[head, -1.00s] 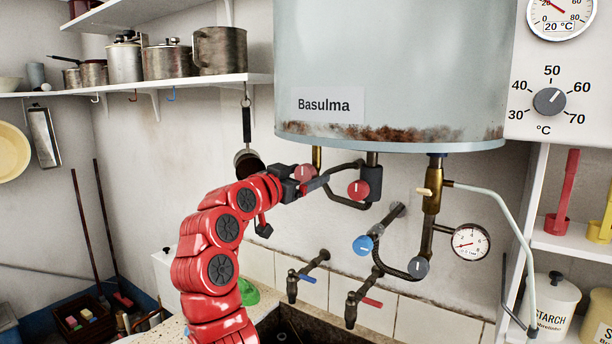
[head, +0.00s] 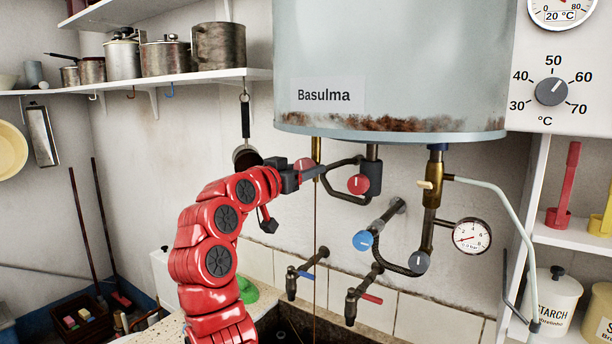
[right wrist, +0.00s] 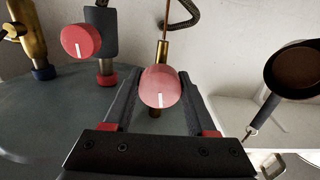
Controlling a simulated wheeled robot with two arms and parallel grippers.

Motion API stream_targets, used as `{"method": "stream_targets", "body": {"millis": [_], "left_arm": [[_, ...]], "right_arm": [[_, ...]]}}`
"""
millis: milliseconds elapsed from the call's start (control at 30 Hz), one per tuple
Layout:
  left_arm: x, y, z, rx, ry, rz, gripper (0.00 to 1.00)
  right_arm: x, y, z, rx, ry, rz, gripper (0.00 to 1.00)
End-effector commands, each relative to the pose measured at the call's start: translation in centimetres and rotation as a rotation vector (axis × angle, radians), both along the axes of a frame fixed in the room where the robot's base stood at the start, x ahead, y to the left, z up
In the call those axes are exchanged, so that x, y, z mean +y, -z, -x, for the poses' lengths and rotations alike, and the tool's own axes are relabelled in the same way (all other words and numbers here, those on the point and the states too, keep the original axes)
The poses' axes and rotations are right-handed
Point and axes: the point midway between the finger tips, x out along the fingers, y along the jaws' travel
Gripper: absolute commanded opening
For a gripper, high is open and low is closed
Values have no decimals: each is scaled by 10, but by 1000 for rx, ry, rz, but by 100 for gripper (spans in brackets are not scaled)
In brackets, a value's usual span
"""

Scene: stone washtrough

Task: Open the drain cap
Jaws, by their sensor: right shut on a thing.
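The drain cap is a round red knob with a white mark, on a thin brass pipe under the boiler (head: 390,60). It shows in the head view (head: 304,165), partly covered by my gripper, and whole in the right wrist view (right wrist: 160,87). My right gripper (head: 308,176) is shut on this cap, one finger on each side in the right wrist view. A thin brown stream (head: 315,255) runs down from the brass pipe (head: 316,150) in the head view. My left gripper is not in view.
A second red knob (head: 358,184) sits close to the right on a dark valve. A blue knob (head: 362,241), a grey knob (head: 418,262) and a pressure gauge (head: 471,236) are further right. A black-handled pan (head: 245,157) hangs behind my wrist. Two taps stand below.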

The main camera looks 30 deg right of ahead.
Motion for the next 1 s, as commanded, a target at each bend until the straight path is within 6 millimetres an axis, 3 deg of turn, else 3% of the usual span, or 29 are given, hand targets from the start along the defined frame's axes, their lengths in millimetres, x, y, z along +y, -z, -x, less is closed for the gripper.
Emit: {"method": "stream_targets", "body": {"millis": [400,1000], "left_arm": [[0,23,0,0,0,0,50],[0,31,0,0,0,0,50]], "right_arm": [[1,2,-1,356,-4,149,1],[2,-1,-1,882,-6,370,1]]}}
